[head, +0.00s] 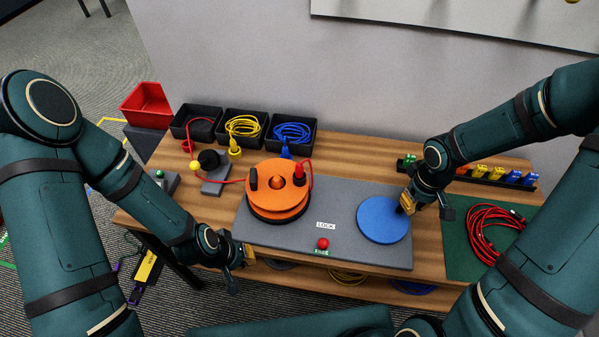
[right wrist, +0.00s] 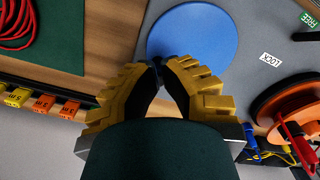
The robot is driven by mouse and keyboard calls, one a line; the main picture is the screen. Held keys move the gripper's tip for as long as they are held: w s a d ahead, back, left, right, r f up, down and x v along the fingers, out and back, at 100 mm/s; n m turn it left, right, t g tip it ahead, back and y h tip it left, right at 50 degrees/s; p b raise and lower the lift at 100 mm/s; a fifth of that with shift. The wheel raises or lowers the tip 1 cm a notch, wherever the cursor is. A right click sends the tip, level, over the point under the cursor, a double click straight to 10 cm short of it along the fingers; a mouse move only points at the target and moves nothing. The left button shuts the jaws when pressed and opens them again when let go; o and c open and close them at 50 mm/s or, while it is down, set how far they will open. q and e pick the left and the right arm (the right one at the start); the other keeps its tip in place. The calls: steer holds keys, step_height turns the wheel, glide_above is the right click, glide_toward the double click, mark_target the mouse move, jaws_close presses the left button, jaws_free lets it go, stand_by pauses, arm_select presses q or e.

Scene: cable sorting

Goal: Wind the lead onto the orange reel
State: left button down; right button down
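The orange reel (head: 283,198) lies on the grey board (head: 340,245), with a black peg (head: 253,179) and a red plug (head: 299,174) on top. The red lead (head: 225,183) runs from the left bin past a yellow ball (head: 195,165) to the reel. A blue disc (head: 382,222) lies on the board's right; it also shows in the right wrist view (right wrist: 192,35). My right gripper (right wrist: 158,65) is over the disc's edge, its tips closed around what looks like a small dark knob, mostly hidden. My left gripper (head: 238,262) is at the table's front edge, its fingers unclear.
A red button (head: 323,243) and a LOCK label (head: 326,226) are on the board. Black bins (head: 243,125) with yellow and blue cables stand behind. A coiled red cable (head: 495,228) lies on a green mat (head: 462,257) at right. A row of coloured plugs (head: 497,174) stands behind my right gripper.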

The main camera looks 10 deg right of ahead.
mark_target(403, 223)
steer(key=shift+f+b, duration=2.75)
steer(key=shift+f, duration=0.2)
